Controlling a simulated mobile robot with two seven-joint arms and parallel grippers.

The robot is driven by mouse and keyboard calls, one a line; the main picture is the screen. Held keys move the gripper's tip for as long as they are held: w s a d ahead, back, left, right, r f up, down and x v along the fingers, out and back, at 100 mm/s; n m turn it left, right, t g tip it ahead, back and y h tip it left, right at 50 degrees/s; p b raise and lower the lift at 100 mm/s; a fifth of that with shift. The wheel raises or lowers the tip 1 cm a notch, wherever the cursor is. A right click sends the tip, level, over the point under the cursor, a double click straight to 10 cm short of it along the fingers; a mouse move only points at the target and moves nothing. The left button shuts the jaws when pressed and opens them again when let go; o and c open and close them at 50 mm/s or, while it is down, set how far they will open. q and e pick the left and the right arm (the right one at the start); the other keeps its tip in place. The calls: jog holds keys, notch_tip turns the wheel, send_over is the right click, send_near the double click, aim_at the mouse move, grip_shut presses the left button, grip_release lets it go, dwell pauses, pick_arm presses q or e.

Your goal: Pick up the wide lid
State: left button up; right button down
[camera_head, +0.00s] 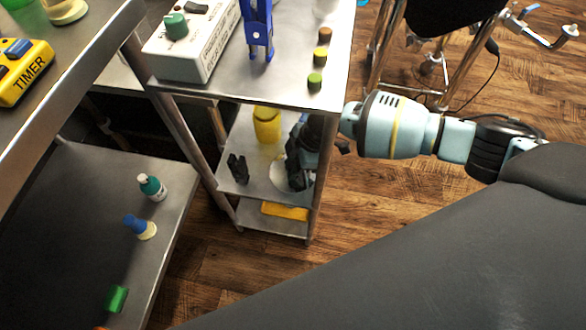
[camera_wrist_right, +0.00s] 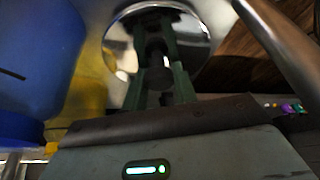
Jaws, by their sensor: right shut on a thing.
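The wide lid (camera_head: 278,174) shows as a pale disc on or just above the middle shelf of the steel cart, partly hidden behind my right gripper (camera_head: 296,172). In the right wrist view the lid (camera_wrist_right: 196,38) is a shiny round metal disc, seen close up beyond the fingers. My right gripper (camera_wrist_right: 157,60) is shut on it, with the fingers across the disc's middle. The exact grip point is hidden. I cannot tell whether the lid touches the shelf. My left gripper is not in view.
My right arm reaches between the cart's top (camera_head: 290,92) and its middle shelf (camera_head: 236,150), close to a leg. A yellow container (camera_head: 267,126) and a black object (camera_head: 238,168) stand on that shelf. A yellow item (camera_head: 285,211) lies below. A large blue thing (camera_wrist_right: 35,70) is beside the wrist.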

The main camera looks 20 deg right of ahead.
aim_at(307, 176)
jog(key=shift+r, duration=0.1)
jog(key=shift+r+p, duration=0.35)
jog(key=shift+r, duration=0.3)
jog(key=s+d, duration=0.2)
jog(key=d, duration=0.1)
jog(key=s+d+p, duration=0.1)
jog(key=shift+d, duration=0.3)
jog(key=s+d+f, duration=0.1)
jog(key=d, duration=0.6)
jog(key=s+d+f, duration=0.1)
jog(key=s+d, duration=0.1)
jog(key=d, duration=0.6)
jog(key=shift+s+d+f+b, duration=0.15)
jog(key=shift+d+f+b, duration=0.1)
jog(key=shift+d+b, duration=0.05)
